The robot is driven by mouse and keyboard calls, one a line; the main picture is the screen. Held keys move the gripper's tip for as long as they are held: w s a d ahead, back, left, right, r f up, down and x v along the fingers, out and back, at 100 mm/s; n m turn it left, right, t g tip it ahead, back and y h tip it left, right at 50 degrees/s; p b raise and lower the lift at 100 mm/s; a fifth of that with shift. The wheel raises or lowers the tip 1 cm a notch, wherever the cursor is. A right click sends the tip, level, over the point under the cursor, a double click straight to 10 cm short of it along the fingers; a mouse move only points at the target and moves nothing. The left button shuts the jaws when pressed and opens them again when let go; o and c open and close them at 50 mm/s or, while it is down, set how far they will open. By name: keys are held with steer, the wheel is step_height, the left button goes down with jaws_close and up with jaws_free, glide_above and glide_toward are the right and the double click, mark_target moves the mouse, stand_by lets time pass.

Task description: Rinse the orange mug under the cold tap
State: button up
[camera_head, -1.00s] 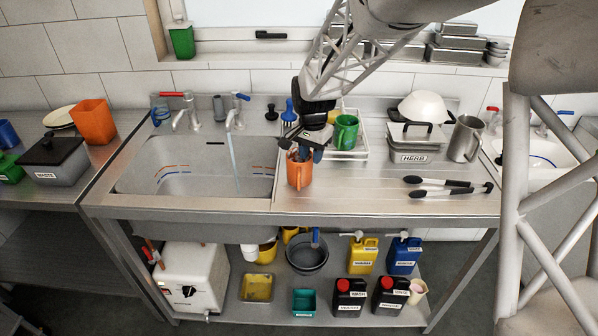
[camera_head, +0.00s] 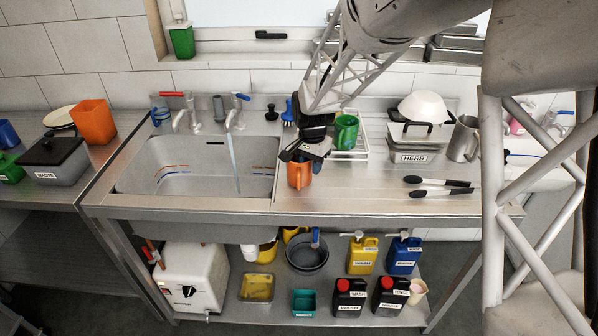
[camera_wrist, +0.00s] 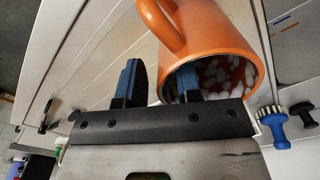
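The orange mug (camera_head: 298,175) stands on the steel drainer just right of the sink (camera_head: 205,180). In the wrist view the mug (camera_wrist: 215,35) shows its handle, and white foam-like bits line its inside. My gripper (camera_head: 303,154) is over the mug's rim. In the wrist view its blue fingers (camera_wrist: 160,82) are apart, one outside the mug and one overlapping its mouth; I cannot tell whether either touches. The blue-handled tap (camera_head: 238,112) pours a stream (camera_head: 233,160) into the sink. The red-handled tap (camera_head: 187,112) shows no stream.
A green mug (camera_head: 346,132) sits in a white rack (camera_head: 352,156) behind and right of my gripper. Brushes (camera_head: 288,112) stand behind. A HERB container (camera_head: 414,157), steel jug (camera_head: 466,138) and tongs (camera_head: 440,187) lie further right. The sink's basin looks clear.

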jaws_close()
steer(key=shift+r, duration=0.2)
steer(key=shift+r, duration=1.8)
steer(key=shift+r, duration=0.1)
step_height(320, 180, up, 7)
stand_by(0.7)
stand_by(0.3)
steer(key=a+f+t+y, duration=0.1)
steer(key=a+f+t, duration=0.1)
steer(key=a+f, duration=1.3)
step_height(320, 180, down, 2)
steer(key=shift+s+f, duration=0.15)
